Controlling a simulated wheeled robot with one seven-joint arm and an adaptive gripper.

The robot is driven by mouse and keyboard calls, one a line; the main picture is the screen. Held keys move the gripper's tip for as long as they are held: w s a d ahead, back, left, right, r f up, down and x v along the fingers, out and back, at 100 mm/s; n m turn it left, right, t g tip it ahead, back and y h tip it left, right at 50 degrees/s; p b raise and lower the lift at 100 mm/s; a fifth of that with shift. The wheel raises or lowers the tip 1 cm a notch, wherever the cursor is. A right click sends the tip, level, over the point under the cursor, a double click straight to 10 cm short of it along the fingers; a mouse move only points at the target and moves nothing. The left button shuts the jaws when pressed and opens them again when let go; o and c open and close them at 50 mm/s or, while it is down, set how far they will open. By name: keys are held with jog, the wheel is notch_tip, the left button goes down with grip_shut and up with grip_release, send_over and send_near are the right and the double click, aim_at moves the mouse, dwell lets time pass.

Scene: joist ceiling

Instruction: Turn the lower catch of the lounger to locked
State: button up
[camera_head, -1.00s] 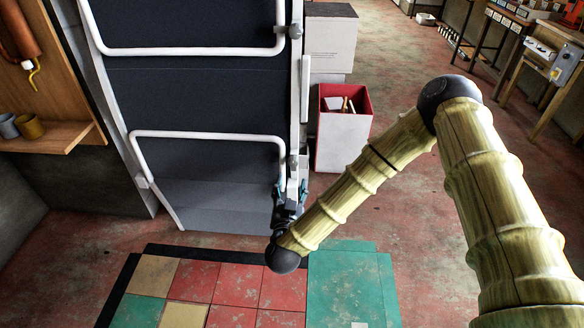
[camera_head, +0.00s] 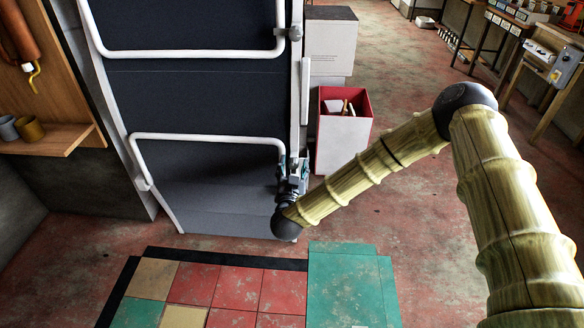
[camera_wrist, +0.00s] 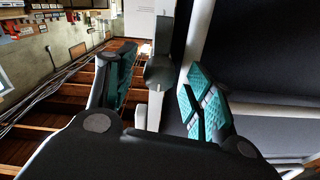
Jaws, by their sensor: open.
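The lounger (camera_head: 195,100) stands upright at the left of the head view, with dark fabric and white tube frames. Its upper catch (camera_head: 295,32) is a grey piece on the right rail. The lower catch is mostly hidden by my gripper (camera_head: 292,170) in the head view. In the wrist view, the lower catch (camera_wrist: 159,70) is a grey knob with a lever-like part in front of the white rail. My gripper (camera_wrist: 160,84) is open, with one teal-padded finger on each side of the catch. I cannot tell whether either finger touches it.
A red-and-white bin (camera_head: 344,140) and a white box (camera_head: 330,45) stand just right of the lounger. A wooden shelf with mugs (camera_head: 30,128) is at the left. A tiled mat (camera_head: 240,290) lies in front.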

jog(key=c, duration=1)
jog(key=shift+c, duration=0.2)
